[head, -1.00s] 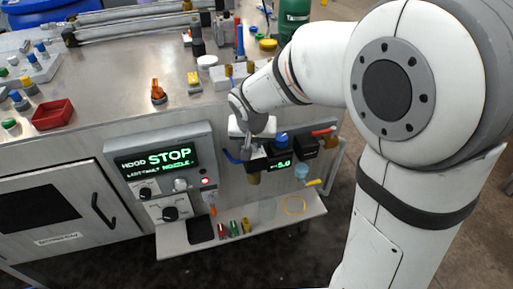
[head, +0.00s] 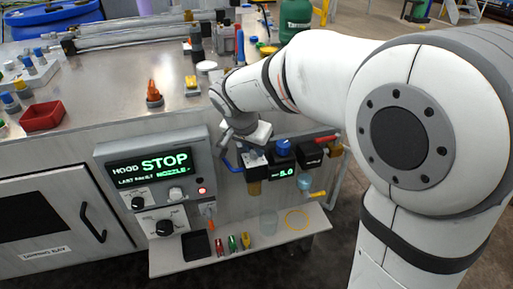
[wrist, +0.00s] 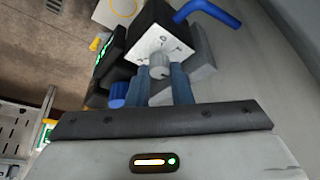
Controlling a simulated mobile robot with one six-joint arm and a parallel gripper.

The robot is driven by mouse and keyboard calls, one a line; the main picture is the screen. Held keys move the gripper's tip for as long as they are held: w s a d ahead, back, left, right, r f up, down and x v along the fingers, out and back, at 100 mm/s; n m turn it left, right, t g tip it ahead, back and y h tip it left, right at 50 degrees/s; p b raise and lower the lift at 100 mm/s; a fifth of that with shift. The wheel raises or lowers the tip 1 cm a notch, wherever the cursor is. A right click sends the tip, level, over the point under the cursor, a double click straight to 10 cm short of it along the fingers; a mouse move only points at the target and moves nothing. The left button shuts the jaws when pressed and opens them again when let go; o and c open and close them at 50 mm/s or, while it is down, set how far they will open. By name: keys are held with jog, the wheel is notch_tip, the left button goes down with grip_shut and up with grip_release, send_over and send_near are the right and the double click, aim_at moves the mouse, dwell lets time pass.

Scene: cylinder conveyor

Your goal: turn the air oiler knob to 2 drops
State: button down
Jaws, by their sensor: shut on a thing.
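The air oiler is a dark block with an amber bowl (head: 254,187) below it, on the front of the bench in the head view. In the wrist view its small grey knob (wrist: 158,66) sits on a white marked plate (wrist: 170,42). The marks are too small to read surely. My gripper (wrist: 162,78) has its two blue-grey fingers on either side of the knob and is shut on it. In the head view my gripper (head: 250,140) is over the oiler and hides the knob, so its setting cannot be told there.
Right of the oiler are a blue knob (head: 283,147), a green display (head: 283,174) and a red handle (head: 324,139). A blue pipe (wrist: 208,12) runs close to the oiler. The STOP panel (head: 128,150) is to the left. A shelf (head: 175,262) juts out below.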

jog(key=c, duration=1.3)
grip_release()
jog(key=p+v, duration=0.1)
jog(key=v, duration=0.6)
jog(key=shift+r+p, duration=0.35)
jog(key=shift+a, duration=0.1)
